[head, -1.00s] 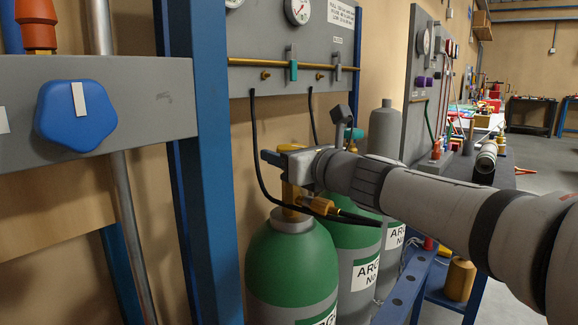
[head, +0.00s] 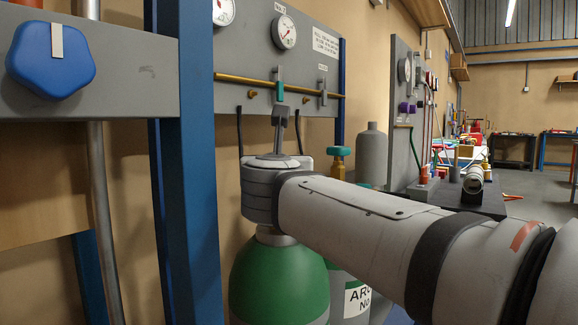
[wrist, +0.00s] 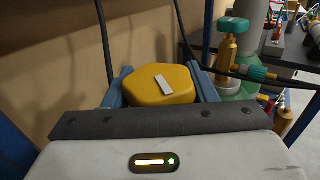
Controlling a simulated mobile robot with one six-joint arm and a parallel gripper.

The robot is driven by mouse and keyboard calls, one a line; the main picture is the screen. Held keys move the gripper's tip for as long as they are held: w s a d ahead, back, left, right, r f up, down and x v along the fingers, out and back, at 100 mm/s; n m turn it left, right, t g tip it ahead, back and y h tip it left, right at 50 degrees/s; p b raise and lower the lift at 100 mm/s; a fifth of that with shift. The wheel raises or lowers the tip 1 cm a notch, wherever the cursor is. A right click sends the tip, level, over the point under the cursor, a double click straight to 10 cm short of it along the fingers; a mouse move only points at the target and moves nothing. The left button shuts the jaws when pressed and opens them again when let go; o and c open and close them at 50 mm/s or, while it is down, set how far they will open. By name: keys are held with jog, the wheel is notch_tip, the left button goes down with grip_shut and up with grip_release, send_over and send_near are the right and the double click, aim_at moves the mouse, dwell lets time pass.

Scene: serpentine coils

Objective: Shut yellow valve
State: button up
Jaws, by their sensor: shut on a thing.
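The yellow valve (wrist: 150,87) is a rounded, lobed knob with a pale bar mark on top, lying slanted in the wrist view. My gripper (wrist: 160,74) has one blue finger on each side of the knob and is shut on it. The finger ends are partly hidden behind the knob. In the head view the knob and fingers are hidden by my wrist, which stands over the nearest green cylinder (head: 278,285).
A dark hose (wrist: 185,45) runs close by the knob. A blue post (head: 187,160) stands to the left, a grey gauge panel (head: 255,55) behind.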

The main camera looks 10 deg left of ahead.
jog(key=shift+m+h, duration=0.3)
jog(key=shift+h, duration=0.2)
jog(key=o, duration=1)
jog(key=shift+s+d+p, duration=0.25)
jog(key=shift+s+p, duration=0.05)
jog(key=shift+s, duration=0.95)
jog(key=shift+s+d+p, duration=0.25)
jog(key=shift+s+d, duration=0.05)
jog(key=shift+s, duration=1)
jog(key=shift+s+d+p, duration=0.25)
jog(key=shift+s+p, duration=0.05)
jog(key=shift+s, duration=0.95)
